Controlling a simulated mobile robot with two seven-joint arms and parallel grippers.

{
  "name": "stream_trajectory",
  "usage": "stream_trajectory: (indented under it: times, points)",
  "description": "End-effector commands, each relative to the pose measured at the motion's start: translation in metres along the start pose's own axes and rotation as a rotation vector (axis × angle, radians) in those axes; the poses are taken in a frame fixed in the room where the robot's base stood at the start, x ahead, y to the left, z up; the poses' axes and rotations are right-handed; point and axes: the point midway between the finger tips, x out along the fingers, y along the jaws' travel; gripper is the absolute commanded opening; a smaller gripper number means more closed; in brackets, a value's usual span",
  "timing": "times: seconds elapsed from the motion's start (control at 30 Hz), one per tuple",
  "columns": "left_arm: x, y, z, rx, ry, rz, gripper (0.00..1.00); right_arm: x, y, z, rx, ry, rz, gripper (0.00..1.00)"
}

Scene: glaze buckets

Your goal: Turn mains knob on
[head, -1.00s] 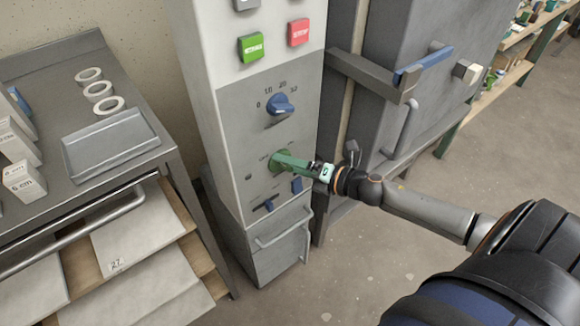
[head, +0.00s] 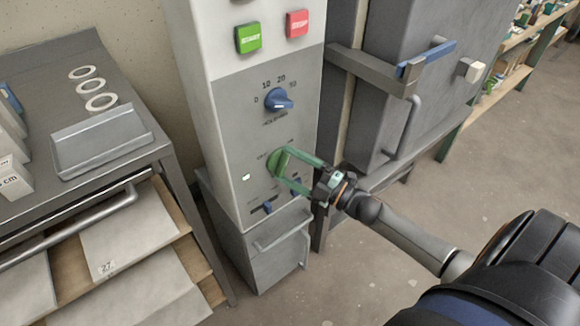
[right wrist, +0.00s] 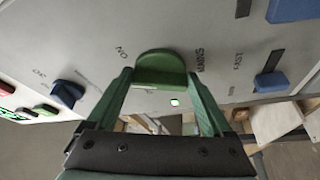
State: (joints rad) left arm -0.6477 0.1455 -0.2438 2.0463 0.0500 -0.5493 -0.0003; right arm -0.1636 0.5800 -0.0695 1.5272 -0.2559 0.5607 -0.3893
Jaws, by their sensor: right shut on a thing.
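The green mains knob (head: 278,163) sits on the lower part of the grey control panel (head: 235,130). In the right wrist view the knob (right wrist: 160,66) has an "ON" mark to its left and a "MAINS" label to its right. My right gripper (head: 282,162) is shut on the knob, with one green finger on each side of it. My left gripper is not in view.
A blue dial (head: 279,99) and green (head: 249,38) and red (head: 297,23) buttons are above the knob. A blue slider (head: 267,207) is below. A kiln with a handle (head: 407,128) stands right; a metal table (head: 50,120) stands left.

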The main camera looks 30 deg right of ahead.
Motion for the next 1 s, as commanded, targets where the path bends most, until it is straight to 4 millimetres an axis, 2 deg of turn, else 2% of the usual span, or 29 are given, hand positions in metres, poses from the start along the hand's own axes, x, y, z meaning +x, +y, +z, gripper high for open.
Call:
stream_trajectory:
  times: [0.2,0.5,1.0]
  points:
    - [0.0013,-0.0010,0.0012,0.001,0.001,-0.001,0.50,0.0002,-0.0025,0.0001,0.167,-0.001,0.070,0.29]
    - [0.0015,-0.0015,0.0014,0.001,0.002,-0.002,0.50,0.0003,-0.0040,-0.0005,0.317,-0.001,0.131,0.29]
    - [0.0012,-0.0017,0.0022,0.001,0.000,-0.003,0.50,0.0004,-0.0044,-0.0006,0.377,-0.001,0.155,0.29]
